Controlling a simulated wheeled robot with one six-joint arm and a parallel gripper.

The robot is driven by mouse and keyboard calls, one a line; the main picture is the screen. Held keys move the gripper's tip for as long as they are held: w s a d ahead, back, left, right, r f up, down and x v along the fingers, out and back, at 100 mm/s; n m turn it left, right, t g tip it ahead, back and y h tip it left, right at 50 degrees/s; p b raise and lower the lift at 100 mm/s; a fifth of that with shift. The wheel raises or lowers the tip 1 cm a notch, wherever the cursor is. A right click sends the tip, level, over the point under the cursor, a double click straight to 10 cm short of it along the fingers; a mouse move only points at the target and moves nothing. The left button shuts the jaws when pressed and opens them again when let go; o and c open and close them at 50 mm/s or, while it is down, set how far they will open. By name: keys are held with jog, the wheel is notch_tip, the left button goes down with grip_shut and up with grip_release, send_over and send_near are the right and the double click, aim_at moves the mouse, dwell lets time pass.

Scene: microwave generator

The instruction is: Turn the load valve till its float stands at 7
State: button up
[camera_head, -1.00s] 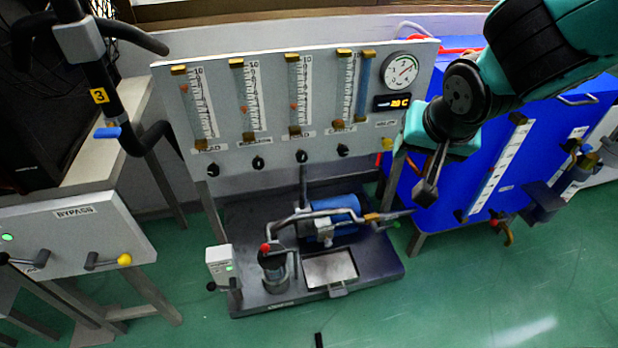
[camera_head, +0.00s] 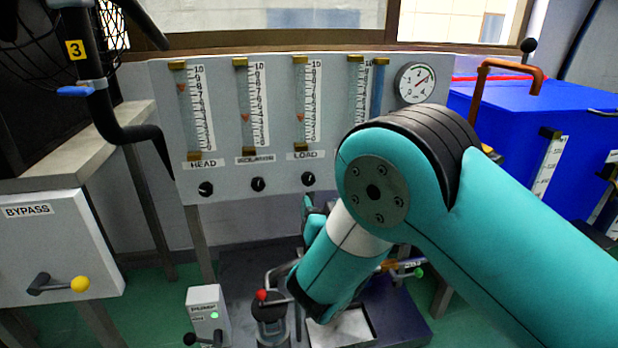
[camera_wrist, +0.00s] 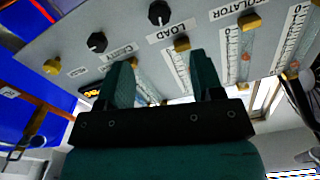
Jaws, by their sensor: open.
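The load valve is a black knob (camera_head: 308,179) under the LOAD label (camera_head: 306,155) on the grey panel. The load tube (camera_head: 299,95) above it has a reddish float (camera_head: 301,118) a little below mid-scale; the exact digit is too small to read. In the wrist view, upside down, the load knob (camera_wrist: 160,13) is at the top, beyond my fingertips and apart from them. My gripper (camera_wrist: 163,72) is open and empty, its two teal fingers pointing at the panel. In the head view my arm hides most of it.
The isolator knob (camera_head: 258,184) and head knob (camera_head: 205,189) lie left of the load knob. The cavity knob (camera_wrist: 97,42) sits beside it in the wrist view. A pressure gauge (camera_head: 415,84) is upper right. A red-tipped lever (camera_head: 262,295) and pump box (camera_head: 207,310) stand below.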

aim_at(309, 180)
jog(key=x, duration=1.3)
jog(key=shift+w, duration=0.1)
jog(key=c, duration=0.9)
